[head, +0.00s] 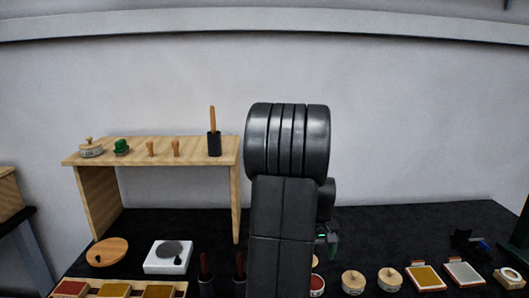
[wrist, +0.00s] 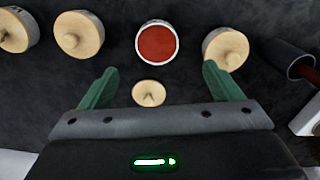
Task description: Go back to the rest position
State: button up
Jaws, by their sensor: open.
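My gripper (wrist: 156,85) shows in the wrist view with its two green fingers spread wide apart. It is open and nothing is held between the fingers. Below it on the dark tabletop lies a small wooden lid with a knob (wrist: 149,93), seen between the fingers. An open round pot with red contents (wrist: 157,42) stands just beyond the lid. In the head view my arm rises in front of the table and hides most of the gripper.
Lidded pots (head: 354,281) stand along the front of the table, with framed pads (head: 425,277) to their right. A wooden shelf (head: 190,151) stands at left. A white block (head: 168,257) and a round wooden board (head: 107,252) lie before it. Dark cups with handles (head: 206,284) are nearby.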

jog(key=f, duration=0.8)
jog(key=shift+w+d+p, duration=0.1)
jog(key=shift+d+p, duration=0.15)
jog(key=shift+p, duration=0.15)
jog(key=shift+w+r, duration=0.1)
jog(key=shift+r, duration=0.85)
jog(key=shift+r+b, duration=0.4)
jog(key=shift+r, duration=0.25)
